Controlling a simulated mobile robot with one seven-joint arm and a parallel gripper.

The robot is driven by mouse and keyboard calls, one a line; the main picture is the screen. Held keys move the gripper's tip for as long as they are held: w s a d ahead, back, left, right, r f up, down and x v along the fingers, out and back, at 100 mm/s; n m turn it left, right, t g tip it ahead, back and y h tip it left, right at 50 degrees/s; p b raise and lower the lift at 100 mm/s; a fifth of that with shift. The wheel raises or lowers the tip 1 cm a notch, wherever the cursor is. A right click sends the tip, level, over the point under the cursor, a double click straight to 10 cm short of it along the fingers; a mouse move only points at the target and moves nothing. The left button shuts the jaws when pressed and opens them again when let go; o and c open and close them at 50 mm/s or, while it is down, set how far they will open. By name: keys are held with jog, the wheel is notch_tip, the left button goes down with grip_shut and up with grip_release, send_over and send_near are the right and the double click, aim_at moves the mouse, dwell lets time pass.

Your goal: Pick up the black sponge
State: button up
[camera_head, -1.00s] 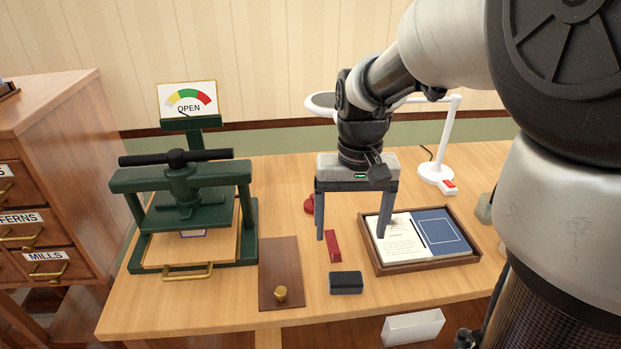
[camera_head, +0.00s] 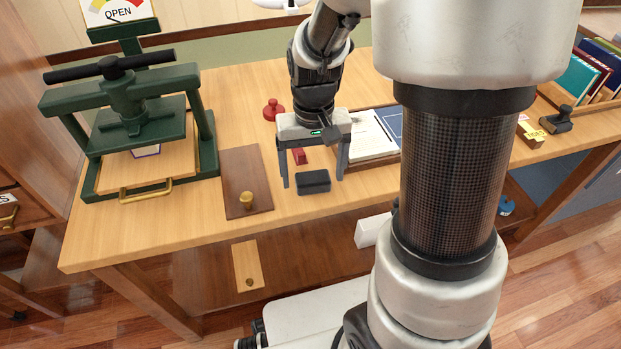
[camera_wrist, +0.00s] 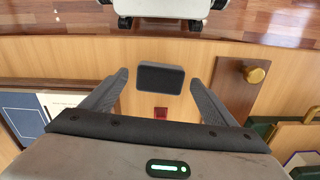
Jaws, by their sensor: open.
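The black sponge (camera_head: 313,182) is a small dark block lying flat near the front edge of the wooden table (camera_head: 110,240). In the wrist view the sponge (camera_wrist: 160,78) lies between the lines of the two fingers, just beyond their tips. My gripper (camera_head: 313,183) is open and empty, fingers pointing down, one on each side of the sponge as the head view sees it. In the wrist view my gripper (camera_wrist: 158,80) shows nothing held. I cannot tell the exact height of the fingertips above the table.
A red block (camera_head: 299,156) lies just behind the sponge. A brown board with a brass knob (camera_head: 246,198) lies to its left, beside a green press (camera_head: 125,115). A tray with an open book (camera_head: 372,138) is to the right, partly hidden by my arm. A red knobbed object (camera_head: 273,109) stands farther back.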

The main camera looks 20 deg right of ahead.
aim_at(313, 177)
jog(key=shift+f, duration=0.55)
jog(key=shift+r, duration=0.1)
jog(key=c, duration=1.1)
notch_tip(313, 177, up, 10)
jog(key=p, duration=0.3)
